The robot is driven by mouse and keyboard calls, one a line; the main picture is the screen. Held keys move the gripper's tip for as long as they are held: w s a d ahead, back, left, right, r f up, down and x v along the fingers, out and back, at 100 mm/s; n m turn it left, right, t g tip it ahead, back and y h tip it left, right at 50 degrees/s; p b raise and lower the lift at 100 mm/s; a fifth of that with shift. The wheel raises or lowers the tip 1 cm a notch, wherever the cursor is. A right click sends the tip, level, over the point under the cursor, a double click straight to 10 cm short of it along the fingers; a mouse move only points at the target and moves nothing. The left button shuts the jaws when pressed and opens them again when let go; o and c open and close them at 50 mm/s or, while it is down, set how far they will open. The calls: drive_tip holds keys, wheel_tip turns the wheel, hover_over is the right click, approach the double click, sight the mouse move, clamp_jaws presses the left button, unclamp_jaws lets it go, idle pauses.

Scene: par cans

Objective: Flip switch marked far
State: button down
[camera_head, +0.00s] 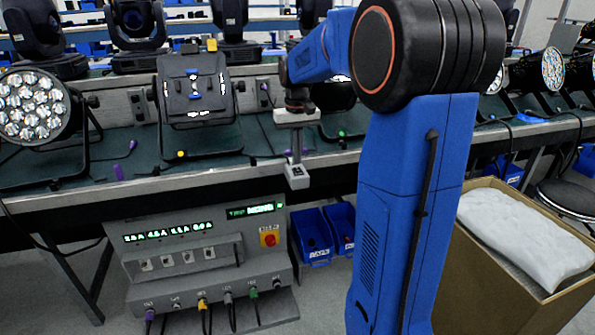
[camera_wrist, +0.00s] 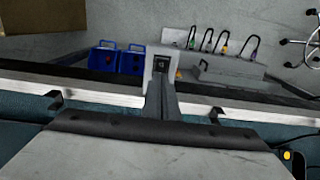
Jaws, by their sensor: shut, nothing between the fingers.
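A grey power box (camera_head: 200,275) stands below the front edge of the bench in the head view. A row of several small pale switches (camera_head: 188,257) sits on its front under green lit readouts (camera_head: 168,232). The switch labels are too small to read, so I cannot tell which is marked far. My gripper (camera_head: 297,176) points down at the bench's front edge, above and right of the switches and apart from them. It is shut and empty. In the wrist view my gripper (camera_wrist: 160,66) shows beside the grey box (camera_wrist: 230,72), whose switches cannot be made out.
A red knob (camera_head: 269,239) is on the box's right side, and coloured cables (camera_head: 203,304) plug in along its base. Blue bins (camera_head: 315,236) stand to its right. Stage lamps (camera_head: 195,90) stand on the bench (camera_head: 60,205). A cardboard box (camera_head: 480,260) is at the right.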

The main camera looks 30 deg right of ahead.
sight(296, 169)
wheel_tip(296, 169, up, 5)
drive_tip(key=shift+r, duration=0.2)
idle(0.6)
idle(0.4)
drive_tip(key=s+a+f+n+t, duration=0.1)
drive_tip(key=s+a, duration=0.4)
drive_tip(key=s, duration=0.3)
drive_tip(key=s+a+n+t, duration=0.1)
drive_tip(key=s+a, duration=0.5)
drive_tip(key=s, duration=0.2)
drive_tip(key=s+a+f+t, duration=0.1)
drive_tip(key=s+a+f, duration=0.1)
drive_tip(key=s+f, duration=0.2)
drive_tip(key=s+a+f+n+t, duration=0.1)
drive_tip(key=s+f, duration=0.3)
drive_tip(key=s, duration=0.6)
drive_tip(key=shift+s+a+f+t, duration=0.15)
drive_tip(key=shift+a+f+t, duration=0.25)
drive_tip(key=shift+a, duration=0.5)
